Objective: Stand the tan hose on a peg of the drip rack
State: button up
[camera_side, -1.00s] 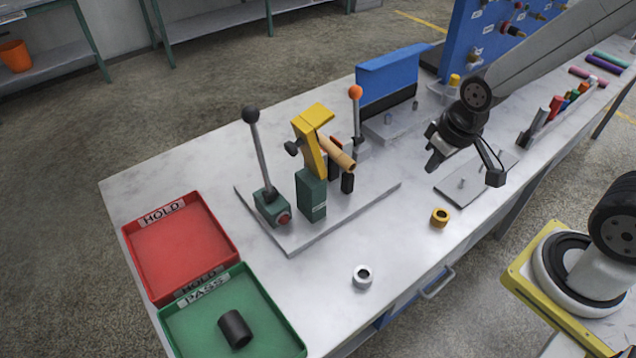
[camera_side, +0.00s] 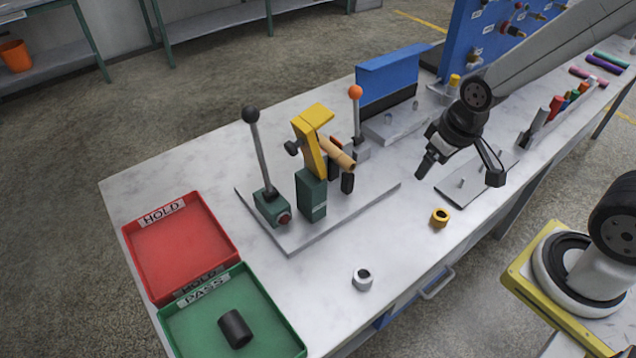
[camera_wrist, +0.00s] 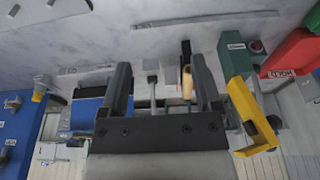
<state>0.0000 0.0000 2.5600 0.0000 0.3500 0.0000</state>
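The tan hose (camera_side: 340,156) is a short tube at the yellow-topped clamp (camera_side: 312,140) on the grey fixture plate. It lies tilted, its near end pointing right and down. In the wrist view the tan hose (camera_wrist: 187,84) shows near the right finger. My gripper (camera_side: 460,172) is open and empty, above the table and to the right of the hose, well apart from it. Pegs stand on a blue-backed stand (camera_side: 392,75) and on a flat grey plate (camera_side: 452,190) under my gripper; I cannot tell which is the drip rack.
Two levers, black-knobbed (camera_side: 250,115) and orange-knobbed (camera_side: 355,92), stand up around the clamp. A yellow ring (camera_side: 440,217) and a white ring (camera_side: 362,279) lie in front. A red tray (camera_side: 180,250) and a green tray (camera_side: 205,308) holding a black tube are at left.

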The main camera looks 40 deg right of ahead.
dwell(0.3)
jog(key=g+y, duration=0.2)
jog(key=g, duration=0.1)
send_over(338, 149)
jog(key=d, duration=0.1)
jog(key=shift+s+d+f, duration=0.1)
jog(key=shift+f, duration=0.4)
jog(key=shift+s+d+f, duration=0.1)
jog(key=shift+f, duration=0.35)
jog(key=shift+f, duration=0.1)
jog(key=shift+a+f, duration=0.15)
jog(key=shift+f, duration=0.45)
jog(key=shift+a+f, duration=0.15)
jog(key=shift+f, duration=0.45)
jog(key=shift+f, duration=0.1)
jog(key=shift+w+a+f, duration=0.1)
jog(key=shift+a+f, duration=0.1)
jog(key=shift+f, duration=0.6)
jog(key=shift+a+f, duration=0.15)
jog(key=shift+f, duration=0.7)
jog(key=shift+w+a+f, duration=0.1)
jog(key=shift+a+f, duration=0.1)
jog(key=shift+f, duration=0.6)
jog(key=shift+c, duration=0.2)
